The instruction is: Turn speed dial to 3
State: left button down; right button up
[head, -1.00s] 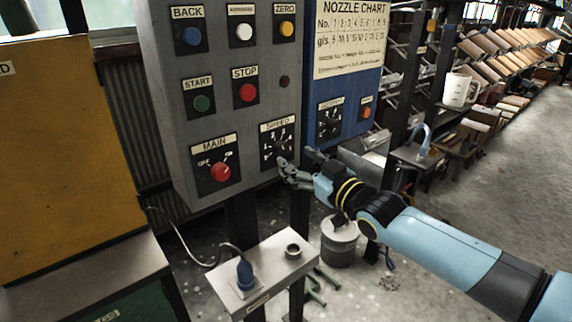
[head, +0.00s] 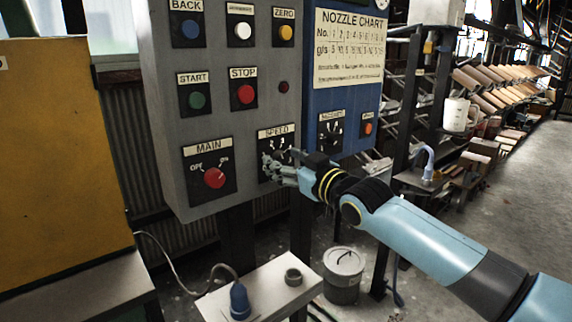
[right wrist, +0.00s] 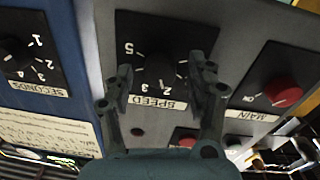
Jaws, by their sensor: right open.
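The speed dial (head: 279,145) is a black knob on a black plate with white numbers, labelled SPEED, at the lower right of the grey control panel. In the right wrist view the speed dial (right wrist: 160,70) appears upside down, between my fingers, with 5, 3 and 2 readable around it. Its exact setting is hard to read. My right gripper (head: 279,167) is open in front of the lower part of the dial plate; it also shows in the right wrist view (right wrist: 163,76) with one finger on each side of the knob. Contact cannot be told. My left gripper is not in view.
The red MAIN switch (head: 214,178) is left of the dial, and the red STOP button (head: 245,94) is above. A blue panel (head: 345,95) with a SECONDS dial adjoins on the right. A small white stand (head: 262,290) is below.

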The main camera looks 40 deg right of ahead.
jog(key=c, duration=1.1)
jog(key=shift+c, duration=0.2)
jog(key=shift+m, duration=0.3)
jog(key=shift+m+p, duration=0.5)
jog(key=shift+p, duration=0.05)
jog(key=shift+m+p, duration=0.5)
jog(key=shift+m, duration=0.6)
jog(key=shift+m+p, duration=0.5)
jog(key=shift+m, duration=2)
jog(key=o, duration=1.1)
